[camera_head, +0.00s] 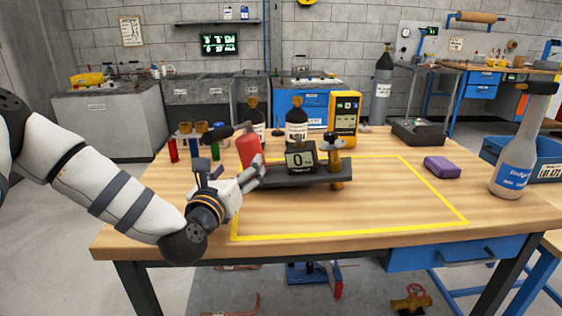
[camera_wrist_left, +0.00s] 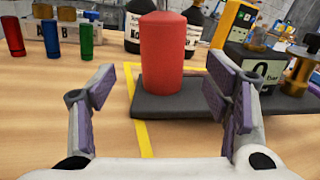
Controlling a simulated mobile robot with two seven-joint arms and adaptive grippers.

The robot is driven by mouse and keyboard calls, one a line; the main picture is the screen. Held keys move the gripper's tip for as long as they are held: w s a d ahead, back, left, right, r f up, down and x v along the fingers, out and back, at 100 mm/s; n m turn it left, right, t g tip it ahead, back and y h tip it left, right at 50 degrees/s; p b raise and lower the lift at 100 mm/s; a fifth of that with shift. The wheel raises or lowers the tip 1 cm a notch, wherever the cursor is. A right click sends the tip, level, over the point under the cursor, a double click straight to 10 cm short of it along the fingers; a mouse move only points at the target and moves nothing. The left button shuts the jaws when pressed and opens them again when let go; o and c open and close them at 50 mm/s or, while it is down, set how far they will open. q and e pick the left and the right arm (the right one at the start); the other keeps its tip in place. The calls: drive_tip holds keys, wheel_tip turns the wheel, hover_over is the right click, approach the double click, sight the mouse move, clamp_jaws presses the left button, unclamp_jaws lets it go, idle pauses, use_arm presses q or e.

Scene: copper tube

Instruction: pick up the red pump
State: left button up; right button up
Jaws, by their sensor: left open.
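The red pump (camera_head: 249,150) stands upright on the left end of a dark base plate (camera_head: 310,178) on the wooden table. It also shows in the left wrist view (camera_wrist_left: 162,55), centred between the fingers but beyond their tips. My left gripper (camera_head: 258,172) is open, low in front of the pump, and no contact shows. In the wrist view its two purple-padded fingers (camera_wrist_left: 160,95) are spread wide with nothing between them. A black gauge display (camera_head: 300,158) reading 0 and a brass fitting (camera_head: 335,165) sit on the same base. My right gripper is not in view.
Red, blue and green cylinders (camera_head: 214,150) stand left of the pump. Dark bottles (camera_head: 297,125) and a yellow meter (camera_head: 343,115) stand behind. A purple block (camera_head: 442,166) and a spray bottle (camera_head: 515,160) are at right. The yellow-taped area's front is clear.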

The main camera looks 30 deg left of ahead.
sight(247, 160)
use_arm(q)
drive_tip(key=x, duration=0.6)
drive_tip(key=shift+w+d+f, duration=0.1)
drive_tip(key=shift+w+f, duration=0.15)
drive_tip(key=shift+w, duration=0.05)
drive_tip(key=c, duration=1.6)
drive_tip(key=shift+r, duration=0.3)
clamp_jaws()
